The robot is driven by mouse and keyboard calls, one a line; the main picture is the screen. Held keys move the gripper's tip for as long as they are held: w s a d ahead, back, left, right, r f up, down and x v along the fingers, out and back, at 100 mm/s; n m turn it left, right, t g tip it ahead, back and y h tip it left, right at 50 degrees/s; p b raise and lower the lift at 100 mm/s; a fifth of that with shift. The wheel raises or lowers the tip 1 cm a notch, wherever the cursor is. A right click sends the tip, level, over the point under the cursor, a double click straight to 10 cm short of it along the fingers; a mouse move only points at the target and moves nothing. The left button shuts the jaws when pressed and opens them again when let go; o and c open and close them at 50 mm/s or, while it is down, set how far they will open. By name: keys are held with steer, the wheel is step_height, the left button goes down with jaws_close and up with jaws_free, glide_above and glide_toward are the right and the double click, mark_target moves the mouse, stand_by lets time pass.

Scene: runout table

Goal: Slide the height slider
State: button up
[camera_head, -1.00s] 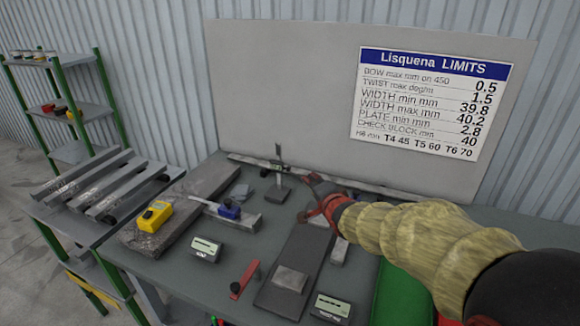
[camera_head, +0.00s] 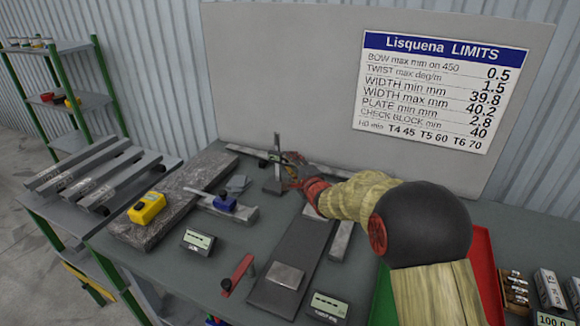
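The height gauge is a dark upright post (camera_head: 277,145) on a small block base (camera_head: 273,188), standing on the bench near the back panel. A small dark slider (camera_head: 273,158) seems to sit partway up the post, but it is too small to make out clearly. My gripper (camera_head: 290,163) is right beside the post on its right side, at about the slider's height. Its fingers are small, and partly hidden by my wrist. I cannot tell whether they touch the slider or how far apart they are.
A grey plate (camera_head: 170,205) carries a yellow device (camera_head: 147,207). A dark flat plate (camera_head: 262,291) holds a metal block (camera_head: 287,277). Green and red trays (camera_head: 484,262) are at right.

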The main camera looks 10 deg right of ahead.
steer(key=shift+w, duration=0.25)
steer(key=shift+c, duration=0.4)
steer(key=c, duration=0.7)
jaws_close()
